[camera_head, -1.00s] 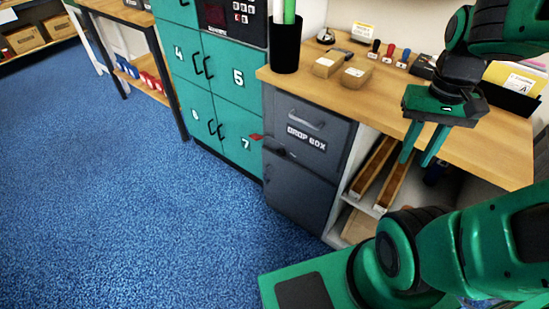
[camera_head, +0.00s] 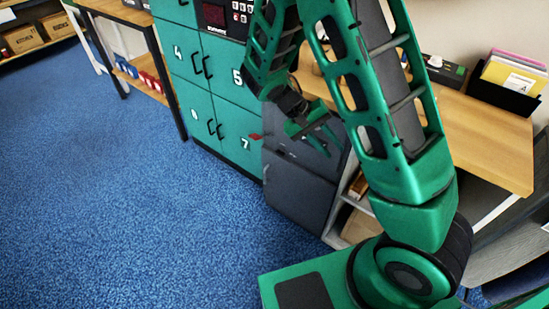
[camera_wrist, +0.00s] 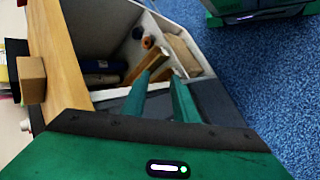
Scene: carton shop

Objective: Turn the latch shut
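The dark grey drop box (camera_head: 295,190) stands under the wooden counter, right of the teal lockers. A small dark latch (camera_head: 283,153) shows on its front, near the seam between its upper and lower parts; its exact angle is hard to tell. My gripper (camera_head: 328,143) is in front of the upper part, right of the latch, and hides the label and handle. Its two fingers are apart with nothing between them. In the wrist view my gripper (camera_wrist: 162,78) points across the dark grey box toward the shelves; the latch cannot be made out there.
Teal lockers (camera_head: 235,130) stand to the left, with a small red piece (camera_head: 255,137) by locker 7. Open shelves (camera_wrist: 110,35) with rolls and wooden pieces adjoin the box. The wooden counter (camera_head: 480,130) is above. Blue carpet (camera_head: 120,200) is clear in front.

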